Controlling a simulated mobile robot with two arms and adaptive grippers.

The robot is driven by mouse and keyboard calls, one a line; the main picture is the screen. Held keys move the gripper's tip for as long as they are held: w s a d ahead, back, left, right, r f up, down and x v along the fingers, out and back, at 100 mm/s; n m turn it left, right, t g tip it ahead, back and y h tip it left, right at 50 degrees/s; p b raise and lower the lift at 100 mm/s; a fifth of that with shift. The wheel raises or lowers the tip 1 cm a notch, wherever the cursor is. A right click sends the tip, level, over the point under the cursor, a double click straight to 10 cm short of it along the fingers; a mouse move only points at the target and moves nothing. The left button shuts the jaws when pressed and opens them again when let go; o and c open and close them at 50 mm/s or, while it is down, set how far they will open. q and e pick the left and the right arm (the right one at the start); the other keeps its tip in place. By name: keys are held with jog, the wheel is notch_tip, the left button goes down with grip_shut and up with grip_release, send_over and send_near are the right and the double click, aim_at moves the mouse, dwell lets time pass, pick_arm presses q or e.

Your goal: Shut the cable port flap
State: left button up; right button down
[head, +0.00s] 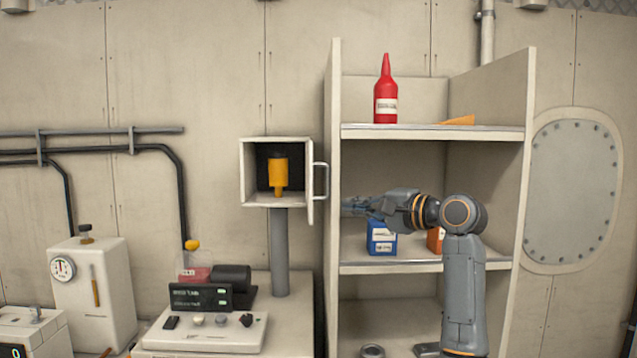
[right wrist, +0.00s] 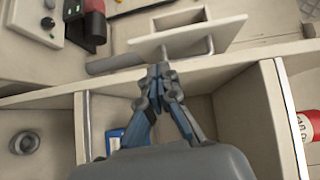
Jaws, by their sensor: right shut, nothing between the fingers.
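The cable port appears as a pale box (head: 246,172) on a grey post, with a yellow plug-like part (head: 279,172) inside its dark opening. Its flap (head: 310,200) stands open at the right side, seen almost edge-on, with a bar handle (head: 326,180) facing right. The flap also shows as a pale plate in the right wrist view (right wrist: 190,38). My right gripper (head: 346,206) is right of the flap, pointing left, shut and empty. Its closed fingertips also show in the right wrist view (right wrist: 158,72), seemingly apart from the flap. My left gripper is out of view.
The shelf unit's upright (head: 332,110) stands close to the right of the flap. A red bottle (head: 386,95) is on the top shelf; a blue box (head: 381,240) is below my right arm. A control panel (head: 205,332) sits at lower left.

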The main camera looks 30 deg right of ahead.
aim_at(330, 183)
notch_tip(330, 183, up, 4)
jog(key=s, duration=0.2)
jog(key=shift+m+t+y, duration=0.3)
jog(key=shift+t+y, duration=0.1)
jog(key=p+x, duration=0.1)
jog(key=x, duration=0.2)
jog(key=p+x, duration=0.1)
jog(key=x, duration=0.2)
jog(key=p+x, duration=0.1)
jog(key=x, duration=0.2)
jog(key=shift+w+d+f+p, duration=0.1)
jog(key=shift+w+d+p, duration=0.1)
jog(key=shift+d+p, duration=0.15)
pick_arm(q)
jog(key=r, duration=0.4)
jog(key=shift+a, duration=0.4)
pick_arm(e)
jog(key=shift+w+f, duration=0.15)
jog(key=shift+w, duration=0.4)
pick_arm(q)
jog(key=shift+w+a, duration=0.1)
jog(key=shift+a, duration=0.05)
pick_arm(e)
jog(key=shift+a, duration=0.1)
